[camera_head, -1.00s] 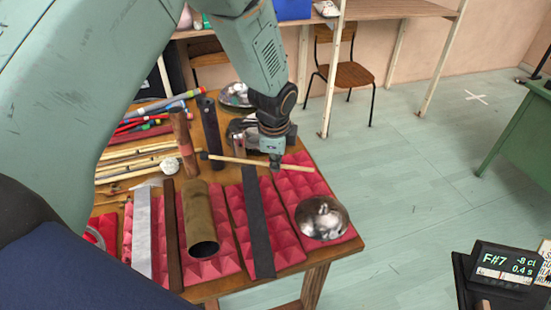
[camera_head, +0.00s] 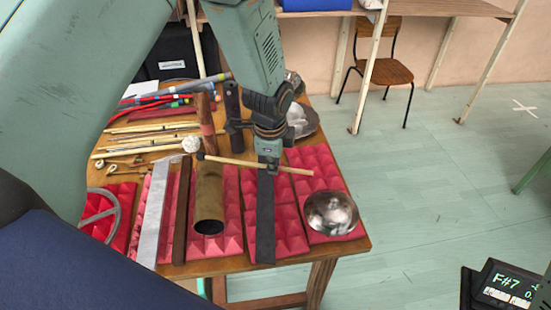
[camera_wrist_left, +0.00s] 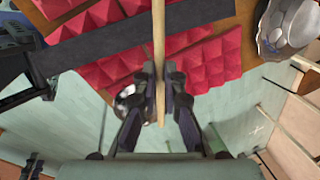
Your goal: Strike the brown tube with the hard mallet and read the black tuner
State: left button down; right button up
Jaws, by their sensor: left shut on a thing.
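My left gripper (camera_head: 268,164) is shut on the shaft of the hard mallet (camera_head: 297,171), held roughly level above the dark bar. The mallet's small brown head (camera_head: 201,155) is at the left end, in front of the far end of the brown tube in the picture; whether they touch I cannot tell. The brown tube (camera_head: 209,190) lies on red foam with its open end towards me. In the left wrist view the shaft (camera_wrist_left: 159,35) runs between the fingers (camera_wrist_left: 161,82); the head is out of frame. The black tuner (camera_head: 510,284), bottom right, shows F#7; its right side is cut off.
On the red foam are a dark bar (camera_head: 265,220), a pale metal bar (camera_head: 155,215) and a shiny dome (camera_head: 331,213). A white ball-headed beater (camera_head: 191,144) and sticks lie left. The floor at right is open.

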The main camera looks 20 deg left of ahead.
pick_arm(q)
jog(key=w+a, duration=0.2)
jog(key=w, duration=0.2)
jog(key=shift+w+a, duration=0.1)
jog(key=shift+a, duration=0.3)
dwell(0.5)
jog(key=shift+d+r, duration=0.1)
jog(key=shift+d, duration=0.05)
jog(key=w+a+m, duration=0.2)
jog(key=w+a, duration=0.1)
jog(key=a, duration=0.1)
jog(key=shift+h, duration=0.3)
jog(key=shift+s+d+f+p, duration=0.1)
jog(key=shift+s+d+p, duration=0.4)
jog(key=shift+s, duration=0.35)
jog(key=shift+s+d+f+p, duration=0.1)
jog(key=shift+s+d+p, duration=0.35)
jog(key=shift+s+p, duration=0.3)
jog(key=shift+s+d+p, duration=0.45)
jog(key=shift+s, duration=0.45)
